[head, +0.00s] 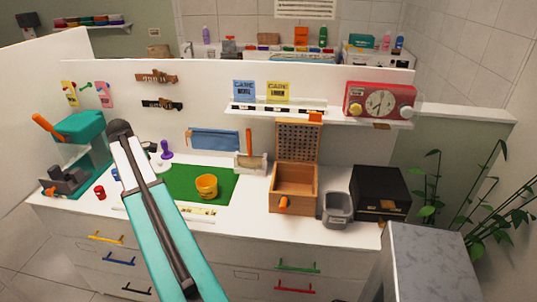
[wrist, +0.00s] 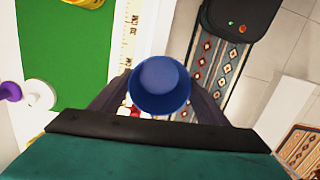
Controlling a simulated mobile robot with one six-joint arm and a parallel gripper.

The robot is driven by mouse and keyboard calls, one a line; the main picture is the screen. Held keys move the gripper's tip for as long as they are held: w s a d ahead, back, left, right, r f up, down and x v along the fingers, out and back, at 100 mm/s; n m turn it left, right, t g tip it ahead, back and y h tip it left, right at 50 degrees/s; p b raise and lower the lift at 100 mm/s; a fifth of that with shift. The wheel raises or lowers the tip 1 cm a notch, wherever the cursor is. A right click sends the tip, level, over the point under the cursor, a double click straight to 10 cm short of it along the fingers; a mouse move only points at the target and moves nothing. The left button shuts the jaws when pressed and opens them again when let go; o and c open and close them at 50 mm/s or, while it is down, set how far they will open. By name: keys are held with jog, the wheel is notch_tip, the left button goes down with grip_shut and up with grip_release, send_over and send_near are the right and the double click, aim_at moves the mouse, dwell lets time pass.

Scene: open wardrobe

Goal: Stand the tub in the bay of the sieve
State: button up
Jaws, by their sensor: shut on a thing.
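The wrist view shows a round blue tub (wrist: 162,84), seen from above, between the two dark fingers of my gripper (wrist: 160,98). My gripper is shut on it, with a finger at either side. The tub is over the front edge of the white counter, beside a white ruler strip. In the head view my own arm hides the gripper and most or all of the tub. I cannot make out a sieve or its bay in either view.
A yellow cup (head: 207,187) stands on the green mat (head: 225,181). Right of it are an open wooden box (head: 294,182), a grey bin (head: 338,208) and a black box (head: 380,192). A teal machine (head: 80,127) stands at left. A patterned rug (wrist: 212,62) lies on the floor.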

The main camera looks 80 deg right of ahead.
jog(key=s+d+r+m+p, duration=0.1)
jog(key=s+d+r+p, duration=0.1)
jog(key=s+d, duration=0.85)
jog(key=s+d+r+m+p, duration=0.1)
jog(key=s+d, duration=0.4)
jog(key=s, duration=0.7)
jog(key=s+d+r+m+p, duration=0.1)
jog(key=s+d, duration=0.5)
jog(key=s, duration=0.6)
jog(key=s+d+r+p, duration=0.1)
jog(key=s+d+p, duration=0.2)
jog(key=s, duration=0.9)
jog(key=d, duration=0.3)
jog(key=shift+s+d+m, duration=0.15)
jog(key=shift+s+m, duration=0.05)
jog(key=shift+m, duration=0.2)
jog(key=shift+f+b, duration=3.05)
jog(key=shift+f, duration=3.4)
jog(key=shift+f, duration=0.45)
